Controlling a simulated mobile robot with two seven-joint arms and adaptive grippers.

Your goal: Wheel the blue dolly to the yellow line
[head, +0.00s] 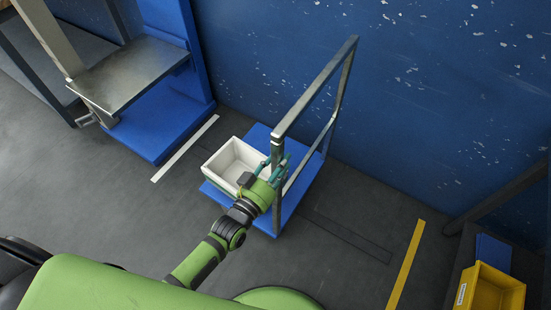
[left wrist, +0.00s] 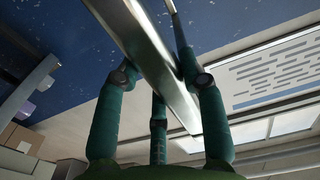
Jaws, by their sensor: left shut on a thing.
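The blue dolly (head: 290,203) stands on the floor in front of the blue wall, with an upright metal push frame (head: 318,80) on its right side. A white bin (head: 235,163) sits on its deck. The yellow line (head: 406,266) is on the floor to the right, with a stretch of bare floor between it and the dolly. My left gripper (head: 277,172) is at the near post of the frame. In the left wrist view its teal fingers (left wrist: 158,105) are closed around the metal bar (left wrist: 150,50). My right gripper is not in view.
A white line (head: 185,148) lies on the floor left of the dolly, beside a blue machine with a metal shelf (head: 128,72). A yellow bin (head: 490,290) and a dark stand are at the far right. The floor between dolly and yellow line is clear.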

